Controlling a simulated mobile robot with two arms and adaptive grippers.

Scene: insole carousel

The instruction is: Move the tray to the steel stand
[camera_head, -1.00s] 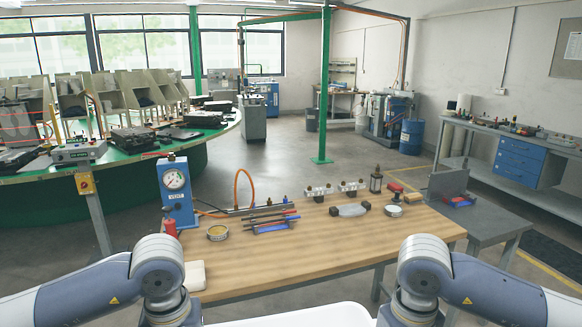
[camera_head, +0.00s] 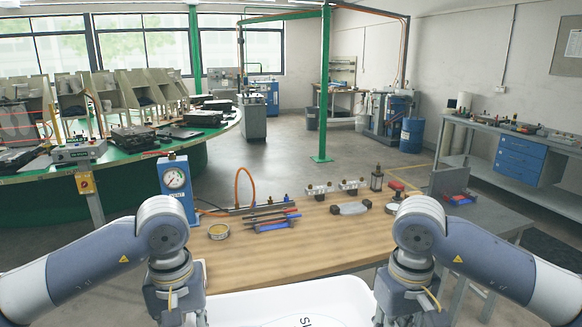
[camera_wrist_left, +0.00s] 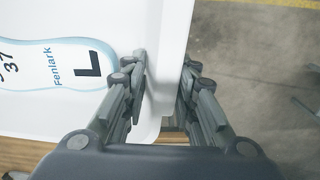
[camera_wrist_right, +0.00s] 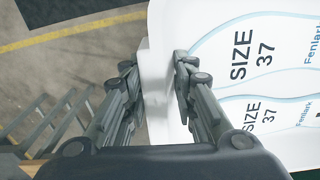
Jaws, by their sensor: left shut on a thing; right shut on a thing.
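The white tray (camera_head: 288,288) shows at the bottom centre of the head view, in front of the wooden bench. Pale insoles lie in it; one marked Fenlark L (camera_wrist_left: 55,65) shows in the left wrist view, and one marked SIZE 37 (camera_wrist_right: 262,48) in the right wrist view. My left gripper (camera_head: 180,308) is shut on one side wall of the tray (camera_wrist_left: 172,45). My right gripper (camera_head: 406,306) is shut on the opposite wall (camera_wrist_right: 157,50). The grey steel stand (camera_head: 492,213) is right of the bench, partly hidden by my right arm.
The bench front is clear.

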